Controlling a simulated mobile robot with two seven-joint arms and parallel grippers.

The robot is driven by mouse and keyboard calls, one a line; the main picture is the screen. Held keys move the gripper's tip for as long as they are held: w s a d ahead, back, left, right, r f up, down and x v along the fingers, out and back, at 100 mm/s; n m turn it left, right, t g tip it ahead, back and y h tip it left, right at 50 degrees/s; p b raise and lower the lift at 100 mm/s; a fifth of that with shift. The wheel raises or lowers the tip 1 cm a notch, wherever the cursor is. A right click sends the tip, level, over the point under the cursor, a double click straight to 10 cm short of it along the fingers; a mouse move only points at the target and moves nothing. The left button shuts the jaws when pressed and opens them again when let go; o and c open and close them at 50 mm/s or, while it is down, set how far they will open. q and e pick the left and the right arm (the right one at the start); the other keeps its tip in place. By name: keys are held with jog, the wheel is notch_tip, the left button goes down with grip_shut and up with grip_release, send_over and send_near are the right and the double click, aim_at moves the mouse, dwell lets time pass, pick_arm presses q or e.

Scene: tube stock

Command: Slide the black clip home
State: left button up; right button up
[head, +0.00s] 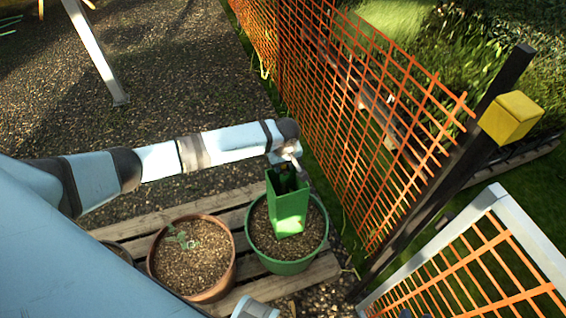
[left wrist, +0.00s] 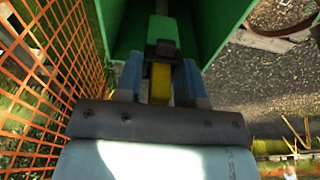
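A tall square green tube (head: 288,205) stands upright on the soil of a green round pot (head: 263,262). My left gripper (head: 287,172) is at the tube's open top, pointing down. In the left wrist view its two blue-grey fingers (left wrist: 162,62) sit on either side of a black clip (left wrist: 163,47) and appear closed on it. A yellow strip (left wrist: 160,85) shows between the fingers. The clip is at the tube's mouth, in front of the green inner walls (left wrist: 210,32); I cannot tell whether it touches them.
A terracotta pot (head: 192,268) with a small seedling stands left of the green pot, on a wooden pallet (head: 140,222). An orange mesh fence (head: 340,110) and a dark post with a yellow block (head: 511,118) rise close on the right. Gravel lies open behind.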

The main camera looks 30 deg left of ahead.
pick_arm(q)
jog(key=o, duration=0.5)
pick_arm(e)
jog(key=shift+w, duration=0.2)
jog(key=shift+d, duration=0.1)
pick_arm(q)
jog(key=r, duration=0.4)
jog(key=r+p, duration=0.1)
jog(key=r, duration=0.4)
jog(key=s+d+r, duration=0.1)
jog(key=r, duration=0.3)
jog(key=shift+d+r+p, duration=0.1)
jog(key=shift+r+p, duration=0.25)
pick_arm(e)
jog(key=shift+s+d+r, duration=0.1)
jog(key=shift+s+r, duration=0.1)
jog(key=shift+s, duration=0.15)
